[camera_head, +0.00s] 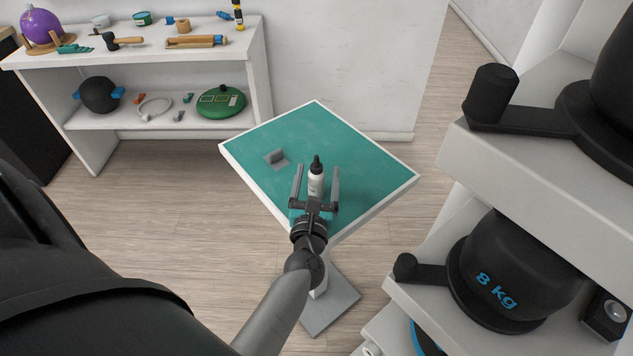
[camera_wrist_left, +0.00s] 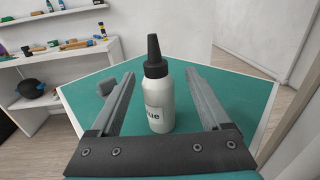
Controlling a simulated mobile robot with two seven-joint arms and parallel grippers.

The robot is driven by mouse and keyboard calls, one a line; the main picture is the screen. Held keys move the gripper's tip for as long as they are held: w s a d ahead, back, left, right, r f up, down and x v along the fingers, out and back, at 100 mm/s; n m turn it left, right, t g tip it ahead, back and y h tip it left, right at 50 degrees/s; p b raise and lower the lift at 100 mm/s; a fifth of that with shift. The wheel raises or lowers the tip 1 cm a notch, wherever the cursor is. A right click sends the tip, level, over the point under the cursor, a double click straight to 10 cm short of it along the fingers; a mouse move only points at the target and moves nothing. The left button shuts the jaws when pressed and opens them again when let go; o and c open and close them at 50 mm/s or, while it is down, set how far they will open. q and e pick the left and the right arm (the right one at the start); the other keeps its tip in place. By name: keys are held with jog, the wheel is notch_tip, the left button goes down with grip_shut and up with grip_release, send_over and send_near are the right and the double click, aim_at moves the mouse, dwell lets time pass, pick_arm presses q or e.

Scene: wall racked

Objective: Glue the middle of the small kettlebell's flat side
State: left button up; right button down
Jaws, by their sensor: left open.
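A white glue bottle (camera_head: 316,181) with a black nozzle stands upright on the green-topped table (camera_head: 352,150). My left gripper (camera_head: 316,183) is open, its two fingers on either side of the bottle. In the left wrist view the bottle (camera_wrist_left: 158,100) stands between the spread fingers (camera_wrist_left: 160,92), with gaps on both sides. A black weight (camera_head: 500,262) marked "8 kg" in blue sits on the rack at right; I cannot tell whether it is the small kettlebell. My right gripper is not in view.
A small grey block-like piece (camera_head: 276,158) lies on the table's left part. The white rack (camera_head: 470,170) at right holds other black weights. A white wall shelf (camera_head: 150,57) at upper left carries tools and a black ball (camera_head: 101,95). The table's far part is clear.

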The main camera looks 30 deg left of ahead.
pick_arm(q)
jog(key=shift+x, duration=1.8)
jog(key=shift+a, duration=0.1)
jog(key=shift+c, duration=0.3)
grip_shut()
